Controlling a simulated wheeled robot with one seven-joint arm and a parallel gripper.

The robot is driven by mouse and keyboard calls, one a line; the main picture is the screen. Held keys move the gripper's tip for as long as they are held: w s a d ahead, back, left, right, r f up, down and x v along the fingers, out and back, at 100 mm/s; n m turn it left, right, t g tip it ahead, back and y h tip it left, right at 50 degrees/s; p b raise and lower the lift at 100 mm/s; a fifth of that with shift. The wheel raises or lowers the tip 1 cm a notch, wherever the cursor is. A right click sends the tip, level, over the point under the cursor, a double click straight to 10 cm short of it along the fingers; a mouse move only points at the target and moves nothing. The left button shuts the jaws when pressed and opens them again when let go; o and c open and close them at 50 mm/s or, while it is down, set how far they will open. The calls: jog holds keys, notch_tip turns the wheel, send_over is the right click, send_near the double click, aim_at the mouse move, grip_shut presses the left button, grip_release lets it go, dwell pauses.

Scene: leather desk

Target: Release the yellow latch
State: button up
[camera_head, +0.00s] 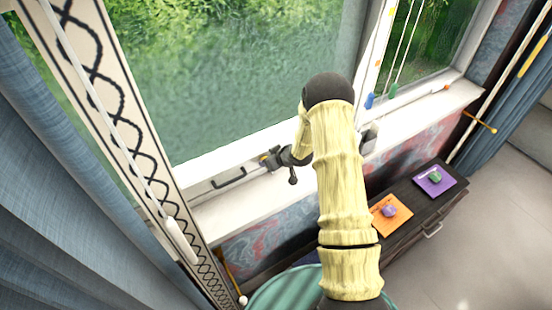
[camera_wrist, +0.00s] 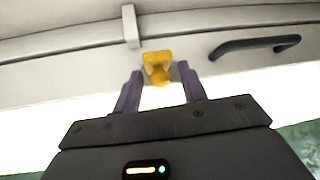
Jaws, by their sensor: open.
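The yellow latch (camera_wrist: 157,65) is on the pale window frame, near the middle of the wrist view. My gripper (camera_wrist: 160,75) is open, with one purple-grey finger to the left of the latch and one to the right. The latch's lower part shows between the fingertips, with a gap on each side. I cannot tell whether the tips reach its depth. In the head view my gripper (camera_head: 270,160) is at the window's lower rail, and only a small yellow spot shows by it. My arm hides part of the rail.
A black handle (camera_wrist: 255,46) sits on the frame right of the latch; it also shows in the head view (camera_head: 229,179). A pale bracket (camera_wrist: 130,27) stands just left of the latch. Blue curtains (camera_head: 60,190) hang at the left. A dark cabinet (camera_head: 440,205) stands at right.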

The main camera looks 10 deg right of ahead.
jog(key=b+v, duration=0.3)
jog(key=v, duration=1.4)
jog(key=shift+s, duration=0.1)
jog(key=shift+r, duration=0.15)
jog(key=s+a+r+m+g+h+b, duration=0.1)
jog(key=s+a+m+g+h+b, duration=0.1)
jog(key=s, duration=0.8)
jog(key=s+a+r+m+g+h+b, duration=0.2)
jog(key=s+a+m+g, duration=0.1)
jog(key=s, duration=0.7)
jog(key=shift+a+r+m, duration=0.3)
jog(key=shift+a+m, duration=0.05)
jog(key=shift+m, duration=0.05)
jog(key=shift+s, duration=0.1)
